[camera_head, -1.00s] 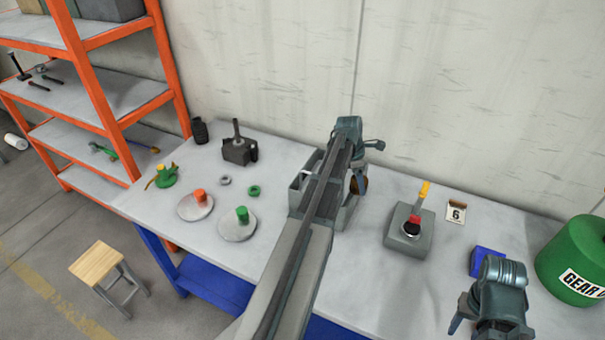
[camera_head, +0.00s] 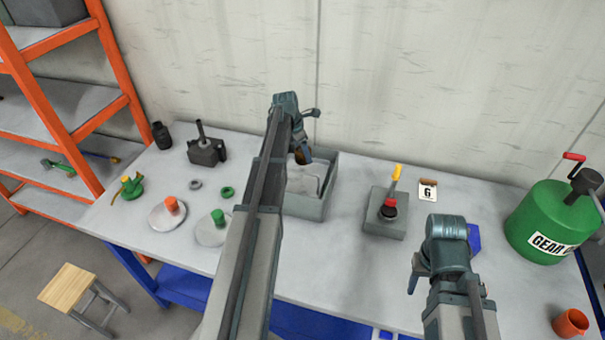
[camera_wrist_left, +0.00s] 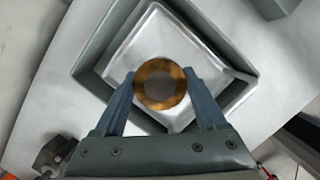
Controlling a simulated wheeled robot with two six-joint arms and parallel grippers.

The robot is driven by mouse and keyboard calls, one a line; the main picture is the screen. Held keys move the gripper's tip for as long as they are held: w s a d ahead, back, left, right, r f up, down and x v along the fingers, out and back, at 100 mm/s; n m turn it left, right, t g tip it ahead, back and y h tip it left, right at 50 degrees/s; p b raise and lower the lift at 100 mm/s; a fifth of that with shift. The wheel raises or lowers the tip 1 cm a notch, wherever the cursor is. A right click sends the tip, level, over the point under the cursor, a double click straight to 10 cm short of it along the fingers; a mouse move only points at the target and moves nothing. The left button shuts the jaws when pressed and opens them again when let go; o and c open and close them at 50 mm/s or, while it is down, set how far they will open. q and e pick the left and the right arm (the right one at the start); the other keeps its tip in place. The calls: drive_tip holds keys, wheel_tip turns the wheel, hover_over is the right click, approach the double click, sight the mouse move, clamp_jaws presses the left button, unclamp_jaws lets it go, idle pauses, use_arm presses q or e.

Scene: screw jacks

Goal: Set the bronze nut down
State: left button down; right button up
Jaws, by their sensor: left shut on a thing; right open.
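The bronze nut (camera_wrist_left: 162,84) is a round, brown-gold ring between the fingers of my left gripper (camera_wrist_left: 161,90). The wrist view shows the tray's pale inner floor (camera_wrist_left: 205,62) beneath the nut. The gap between nut and floor is hard to judge. My right gripper (camera_head: 416,276) is open and empty above the front of the table.
The grey tray (camera_head: 318,205) stands mid-table. Right of it are a grey block (camera_head: 385,225) with a red-and-yellow lever, a card marked 6 (camera_head: 427,190) and a green gear-oil can (camera_head: 548,222). Left are two discs with orange (camera_head: 171,204) and green (camera_head: 217,217) posts and a dark jack (camera_head: 206,152).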

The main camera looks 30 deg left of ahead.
sight(297, 153)
use_arm(q)
drive_tip(key=shift+f+b, duration=3.55)
drive_tip(key=shift+f, duration=0.5)
drive_tip(key=shift+f, duration=0.15)
unclamp_jaws()
drive_tip(key=p+v, duration=1.1)
drive_tip(key=v, duration=0.1)
drive_tip(key=shift+d+r+p, duration=0.1)
drive_tip(key=shift+r+p, duration=0.1)
drive_tip(key=shift+p, duration=0.15)
drive_tip(key=shift+s+f, duration=0.1)
drive_tip(key=shift+s, duration=0.05)
